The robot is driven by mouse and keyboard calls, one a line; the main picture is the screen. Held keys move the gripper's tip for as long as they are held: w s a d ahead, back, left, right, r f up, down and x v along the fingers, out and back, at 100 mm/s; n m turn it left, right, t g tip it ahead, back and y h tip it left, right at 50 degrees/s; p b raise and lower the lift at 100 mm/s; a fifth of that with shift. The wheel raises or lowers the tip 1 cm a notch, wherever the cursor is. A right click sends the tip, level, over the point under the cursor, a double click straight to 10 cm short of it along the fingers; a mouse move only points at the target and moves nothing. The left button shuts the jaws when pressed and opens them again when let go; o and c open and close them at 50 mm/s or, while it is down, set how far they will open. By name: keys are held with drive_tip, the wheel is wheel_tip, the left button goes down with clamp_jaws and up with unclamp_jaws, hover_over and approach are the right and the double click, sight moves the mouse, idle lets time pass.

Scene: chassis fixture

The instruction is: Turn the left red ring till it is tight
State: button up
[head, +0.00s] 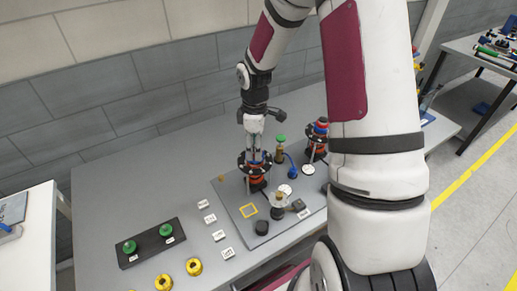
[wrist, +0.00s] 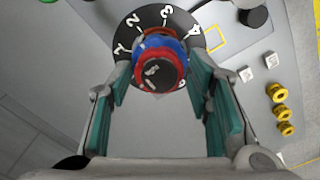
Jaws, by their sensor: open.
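The left post with the left red ring (head: 255,167) stands on the grey plate, below my gripper (head: 254,148) in the head view. In the wrist view its stack shows from above, with a blue band (wrist: 176,47), a red ring (wrist: 160,92) and a dark top. A black dial with white numbers (wrist: 145,17) surrounds it. My gripper (wrist: 160,78) is open, with one teal-padded finger on each side of the stack. Gaps show between the pads and the stack. Part of the ring is hidden by the gripper in the head view.
A green-topped post (head: 280,145) and a blue-based part (head: 292,168) stand between. Green knobs (head: 130,247) and yellow rings (head: 194,266) lie at front left. The table's left half is mostly clear.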

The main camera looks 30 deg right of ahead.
drive_tip(key=c, duration=0.9)
drive_tip(key=m, duration=0.4)
drive_tip(key=shift+c, duration=0.2)
drive_tip(key=m, duration=0.8)
drive_tip(key=shift+m+b, duration=0.3)
drive_tip(key=shift+b, duration=0.05)
drive_tip(key=m, duration=0.4)
drive_tip(key=shift+a, duration=0.1)
drive_tip(key=o, duration=0.9)
drive_tip(key=shift+o, duration=0.2)
drive_tip(key=shift+r+p, duration=0.35)
drive_tip(key=shift+r, duration=3.1)
